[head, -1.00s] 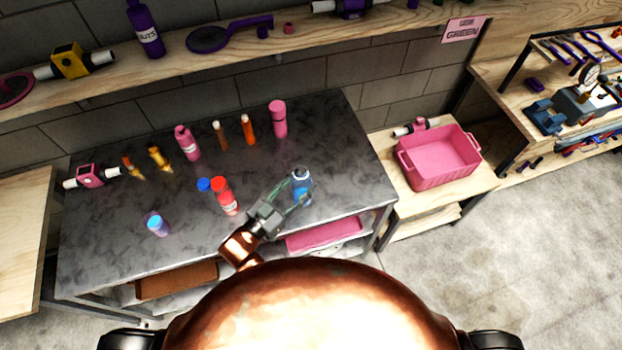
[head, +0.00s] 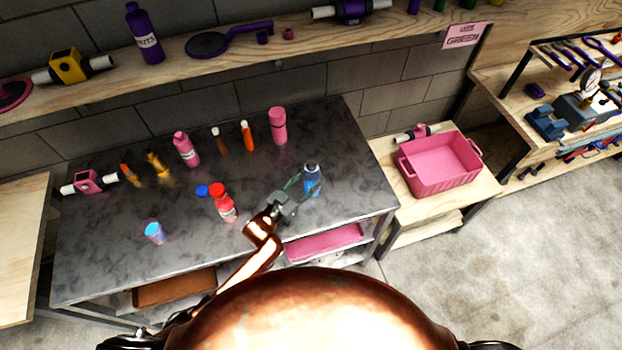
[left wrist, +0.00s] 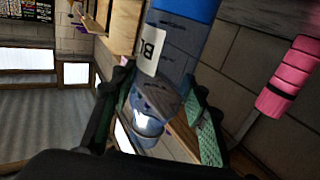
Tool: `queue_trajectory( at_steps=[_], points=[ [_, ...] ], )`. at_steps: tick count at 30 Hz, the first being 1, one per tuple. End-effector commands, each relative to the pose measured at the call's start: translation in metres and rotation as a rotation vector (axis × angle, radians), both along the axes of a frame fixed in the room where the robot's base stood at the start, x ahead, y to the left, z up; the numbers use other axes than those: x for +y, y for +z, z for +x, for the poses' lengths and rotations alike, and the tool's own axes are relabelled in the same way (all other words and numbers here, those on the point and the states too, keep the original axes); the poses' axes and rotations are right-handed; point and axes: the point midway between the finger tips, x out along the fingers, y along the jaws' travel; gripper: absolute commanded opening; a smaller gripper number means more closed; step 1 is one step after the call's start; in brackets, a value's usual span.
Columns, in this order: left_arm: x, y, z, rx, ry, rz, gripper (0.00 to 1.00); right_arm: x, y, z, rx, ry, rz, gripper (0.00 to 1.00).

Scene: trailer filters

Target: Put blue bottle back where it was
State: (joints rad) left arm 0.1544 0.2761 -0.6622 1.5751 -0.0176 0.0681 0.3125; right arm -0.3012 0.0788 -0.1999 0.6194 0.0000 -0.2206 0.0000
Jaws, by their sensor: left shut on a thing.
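The blue bottle (head: 311,182) is near the right end of the dark workbench (head: 345,150) in the head view. My left gripper (head: 293,188) reaches it from the front left and is shut on it. In the left wrist view the blue bottle (left wrist: 186,10), with a white label, runs up between the two green-padded fingers of the left gripper (left wrist: 157,108). I cannot tell whether its base touches the bench. My right gripper is not in view.
A red bottle (head: 222,203), a blue cap (head: 202,190) and a blue-topped cup (head: 154,233) stand left of the gripper. Pink bottles (head: 185,149) (head: 278,126) and several smaller items line the back. A pink bin (head: 440,165) sits on the side table to the right.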

Motion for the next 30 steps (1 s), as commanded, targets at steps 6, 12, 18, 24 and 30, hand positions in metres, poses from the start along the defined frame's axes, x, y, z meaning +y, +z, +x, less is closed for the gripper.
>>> queue_trajectory(
  at_steps=[6, 12, 18, 24, 30],
  points=[
    [-0.0006, -0.0088, 0.0000, -0.004, -0.001, -0.002, 0.08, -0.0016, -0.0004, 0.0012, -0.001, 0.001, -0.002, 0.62],
    [-0.0005, -0.0096, -0.0001, -0.003, -0.001, -0.001, 0.08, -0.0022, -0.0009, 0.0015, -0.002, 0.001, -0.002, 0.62],
    [-0.0004, -0.0122, -0.0002, -0.002, -0.001, -0.001, 0.48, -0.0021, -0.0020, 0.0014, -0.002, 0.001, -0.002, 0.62],
    [-0.0004, -0.0120, -0.0002, -0.002, -0.001, -0.001, 0.59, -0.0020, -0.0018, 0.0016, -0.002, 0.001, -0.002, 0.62],
    [-0.0003, -0.0118, -0.0001, -0.002, -0.001, -0.001, 0.59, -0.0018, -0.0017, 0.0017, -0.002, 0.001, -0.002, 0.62]
  ],
)
